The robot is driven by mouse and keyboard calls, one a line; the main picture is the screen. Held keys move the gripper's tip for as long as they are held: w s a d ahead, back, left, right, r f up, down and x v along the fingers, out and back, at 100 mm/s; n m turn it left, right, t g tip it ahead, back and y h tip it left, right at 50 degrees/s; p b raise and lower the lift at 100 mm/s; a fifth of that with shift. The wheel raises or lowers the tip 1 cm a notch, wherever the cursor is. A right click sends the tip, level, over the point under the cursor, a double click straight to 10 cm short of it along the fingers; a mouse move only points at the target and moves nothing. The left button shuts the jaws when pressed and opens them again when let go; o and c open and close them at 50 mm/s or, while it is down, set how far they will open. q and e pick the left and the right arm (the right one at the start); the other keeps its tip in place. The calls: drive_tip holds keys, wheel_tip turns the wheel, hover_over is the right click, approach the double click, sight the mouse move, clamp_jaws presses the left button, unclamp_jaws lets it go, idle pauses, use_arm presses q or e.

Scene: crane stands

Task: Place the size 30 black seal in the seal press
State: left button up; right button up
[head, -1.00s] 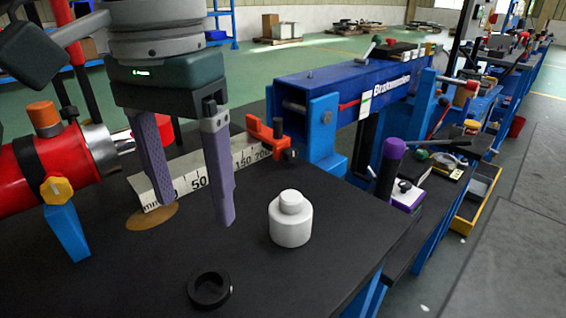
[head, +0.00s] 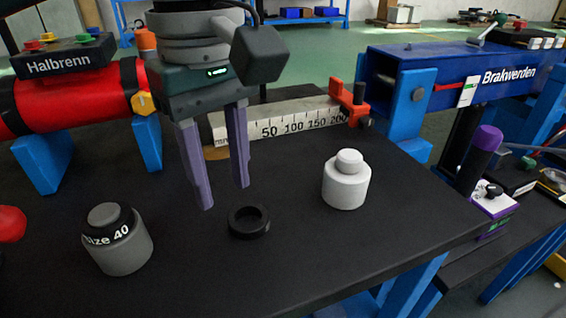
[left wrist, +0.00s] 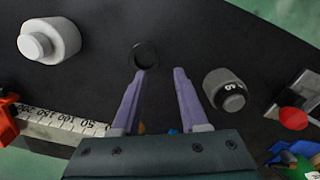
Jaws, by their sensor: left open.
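A black seal ring (head: 249,221) lies flat on the dark table; its size marking cannot be read. It also shows in the left wrist view (left wrist: 146,57), just beyond the left fingertip. My left gripper (head: 224,197) is open and empty, its two purple fingers pointing down just behind and left of the ring. Its fingers also show in the left wrist view (left wrist: 160,71). A white stepped cylinder (head: 346,184) stands right of the ring. A grey cylinder (head: 122,252) with a black ring marked "Size 40" around its top stands at the left. I cannot tell which part is the seal press.
A white ruler (head: 280,123) lies behind the gripper, with an orange clamp (head: 349,101) at its right end. A red cylinder (head: 65,98) on blue stands is at the left. A blue beam (head: 440,75) stands at the back right. The table's front middle is clear.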

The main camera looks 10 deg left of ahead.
sight(234, 225)
use_arm(q)
drive_tip(key=f+b, duration=0.1)
drive_tip(key=f, duration=0.2)
drive_tip(key=f+b, duration=0.1)
drive_tip(key=f, duration=0.2)
drive_tip(key=shift+w+d+f, duration=0.1)
drive_tip(key=shift+d+f, duration=0.05)
drive_tip(key=shift+d, duration=0.05)
clamp_jaws()
idle(0.4)
